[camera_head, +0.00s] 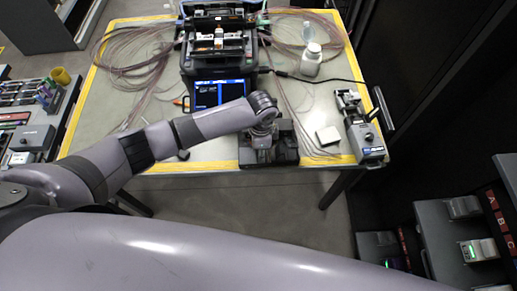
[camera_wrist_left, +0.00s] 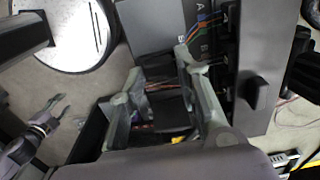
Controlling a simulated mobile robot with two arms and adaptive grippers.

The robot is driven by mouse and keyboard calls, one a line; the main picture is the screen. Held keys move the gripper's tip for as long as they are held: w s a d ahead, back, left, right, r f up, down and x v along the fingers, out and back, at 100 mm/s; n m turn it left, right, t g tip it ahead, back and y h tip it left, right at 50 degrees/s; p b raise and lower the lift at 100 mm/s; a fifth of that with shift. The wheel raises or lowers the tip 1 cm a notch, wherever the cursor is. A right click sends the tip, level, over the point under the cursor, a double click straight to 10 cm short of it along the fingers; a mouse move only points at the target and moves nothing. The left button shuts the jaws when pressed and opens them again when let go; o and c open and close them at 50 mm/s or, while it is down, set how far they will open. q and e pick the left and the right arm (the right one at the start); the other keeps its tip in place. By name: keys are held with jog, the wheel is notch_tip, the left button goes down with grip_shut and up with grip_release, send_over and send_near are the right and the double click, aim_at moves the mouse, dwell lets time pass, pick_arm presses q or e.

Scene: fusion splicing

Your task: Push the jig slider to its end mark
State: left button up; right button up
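The dark jig (camera_head: 285,154) sits at the table's front edge in the head view, under my left wrist. In the left wrist view its grey plate (camera_wrist_left: 160,25) carries coloured fibres and the letters A and B. A black knob (camera_wrist_left: 262,92) stands on a grey part at the right; I cannot tell whether it is the slider. My left gripper (camera_wrist_left: 160,68) is over the jig, fingers apart, with dark jig parts showing between them. Contact is unclear. The end mark cannot be made out.
The fusion splicer (camera_head: 220,60) stands behind the jig, its screen lit. A white block (camera_head: 327,136) and a grey device (camera_head: 366,140) are to the right. A shelf (camera_head: 445,225) is at lower right.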

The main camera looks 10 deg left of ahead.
pick_arm(q)
jog(key=shift+o, duration=1.2)
jog(key=shift+a, duration=0.1)
jog(key=shift+r, duration=0.1)
notch_tip(320, 180, up, 12)
jog(key=shift+f, duration=0.1)
